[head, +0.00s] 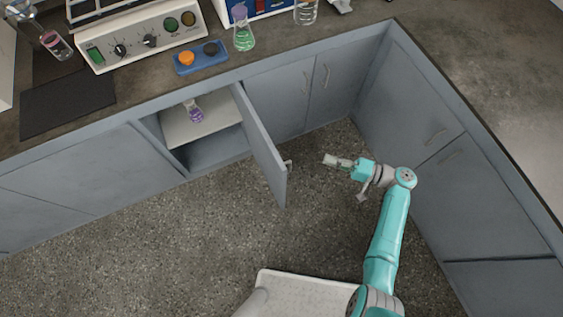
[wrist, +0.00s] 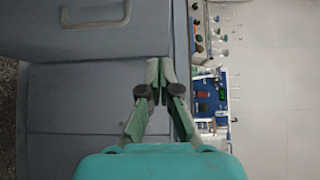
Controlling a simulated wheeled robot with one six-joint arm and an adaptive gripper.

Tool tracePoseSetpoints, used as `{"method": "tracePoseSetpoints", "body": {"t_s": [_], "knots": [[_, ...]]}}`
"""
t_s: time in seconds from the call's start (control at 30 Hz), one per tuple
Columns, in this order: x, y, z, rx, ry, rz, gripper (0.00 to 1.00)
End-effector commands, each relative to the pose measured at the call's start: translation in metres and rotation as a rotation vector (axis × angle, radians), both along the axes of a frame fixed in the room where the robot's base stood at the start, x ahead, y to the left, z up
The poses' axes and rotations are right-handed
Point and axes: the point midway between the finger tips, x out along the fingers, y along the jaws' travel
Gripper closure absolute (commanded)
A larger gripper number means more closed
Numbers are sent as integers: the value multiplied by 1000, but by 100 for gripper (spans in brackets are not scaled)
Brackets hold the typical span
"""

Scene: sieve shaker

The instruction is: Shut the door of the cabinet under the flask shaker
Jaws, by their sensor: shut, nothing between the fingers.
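The flask shaker (head: 135,40), a white box with knobs and a green switch, stands on the counter. The cabinet under it is open; its grey door (head: 262,150) stands swung out into the room, hinged at its right. The door's handle (head: 288,164) shows on the side facing right. My gripper (head: 326,160) is shut and empty, to the right of this handle and apart from it, pointing left. In the wrist view the closed fingertips (wrist: 160,64) show before grey panels; a panel with a handle (wrist: 97,20) is at the upper left, and I cannot tell which panel it is.
A flask with purple liquid (head: 195,113) stands on the cabinet's shelf (head: 185,135). Closed cabinets (head: 400,110) line the back and right. The counter (head: 225,75) holds a green flask (head: 243,38) and a blue button box (head: 200,57). The floor (head: 215,230) left of the door is clear.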

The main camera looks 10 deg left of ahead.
Motion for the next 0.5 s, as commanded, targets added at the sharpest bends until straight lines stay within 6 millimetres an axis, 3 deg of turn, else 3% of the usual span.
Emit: {"method": "tracePoseSetpoints", "body": {"t_s": [0.23, 0.5], "knots": [[4, 12, 5, 16, -7, 15, 100], [10, 59, 5, 14, -7, 16, 100]]}}
